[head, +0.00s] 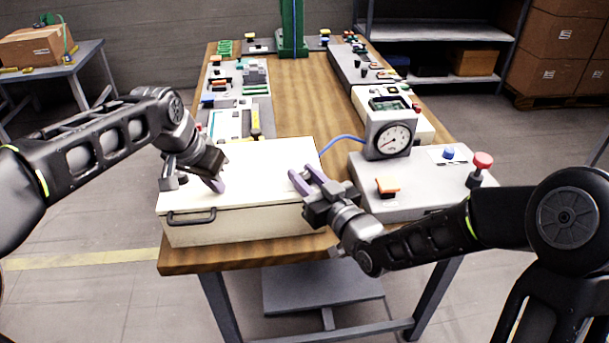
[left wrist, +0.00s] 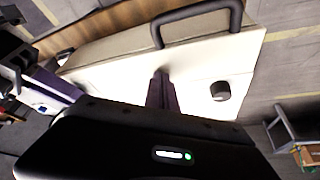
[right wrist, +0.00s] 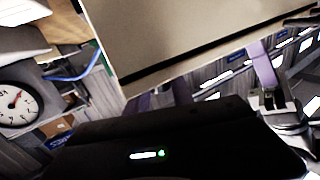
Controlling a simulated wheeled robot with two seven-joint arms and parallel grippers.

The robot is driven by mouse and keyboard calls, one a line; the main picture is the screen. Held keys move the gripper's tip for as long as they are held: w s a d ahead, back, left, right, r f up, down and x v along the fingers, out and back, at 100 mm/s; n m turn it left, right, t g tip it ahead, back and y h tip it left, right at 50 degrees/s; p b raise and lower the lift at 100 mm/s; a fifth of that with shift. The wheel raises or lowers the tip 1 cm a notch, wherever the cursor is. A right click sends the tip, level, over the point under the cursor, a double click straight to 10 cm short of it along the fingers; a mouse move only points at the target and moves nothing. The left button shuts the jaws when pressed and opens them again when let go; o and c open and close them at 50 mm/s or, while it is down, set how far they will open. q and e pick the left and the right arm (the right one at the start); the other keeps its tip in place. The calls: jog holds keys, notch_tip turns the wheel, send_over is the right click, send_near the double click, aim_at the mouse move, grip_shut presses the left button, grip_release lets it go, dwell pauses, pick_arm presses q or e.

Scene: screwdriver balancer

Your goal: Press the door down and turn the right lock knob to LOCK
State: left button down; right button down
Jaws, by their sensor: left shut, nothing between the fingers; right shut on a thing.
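The door is the cream lid (head: 258,163) of a low box at the table's near left; it looks flat, and I cannot tell if a thin gap remains. Its dark handle (head: 192,217) is on the front and shows in the left wrist view (left wrist: 198,18). The left lock knob (left wrist: 220,91) is dark and round. My left gripper (head: 218,187) is shut and empty, its tips down at the lid's left part. My right gripper (head: 306,180) is at the lid's right edge, fingers around a thing that I take as the right lock knob, itself hidden.
A grey panel with a pressure gauge (head: 390,140), orange switch (head: 388,186) and red button (head: 482,161) stands close to the right of the box. A blue hose (head: 342,138) runs behind the right gripper. The middle of the wooden table (head: 300,105) is clear.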

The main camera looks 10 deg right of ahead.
jog(key=m+h, duration=0.2)
jog(key=h, duration=0.1)
jog(key=m+t+h, duration=0.1)
jog(key=h, duration=0.1)
jog(key=m+h, duration=0.2)
jog(key=h, duration=0.1)
jog(key=shift+a+r+m+t+h, duration=0.15)
jog(key=shift+a+m+t+h, duration=0.15)
jog(key=shift+t, duration=0.1)
jog(key=shift+m+g+h, duration=0.4)
jog(key=shift+m+h, duration=0.8)
jog(key=shift+h, duration=0.7)
jog(key=shift+d, duration=0.15)
jog(key=shift+d+m+h, duration=0.15)
jog(key=shift+m+h, duration=0.25)
jog(key=c, duration=1.1)
grip_release()
jog(key=shift+s, duration=0.1)
jog(key=v, duration=1.2)
jog(key=shift+r, duration=0.1)
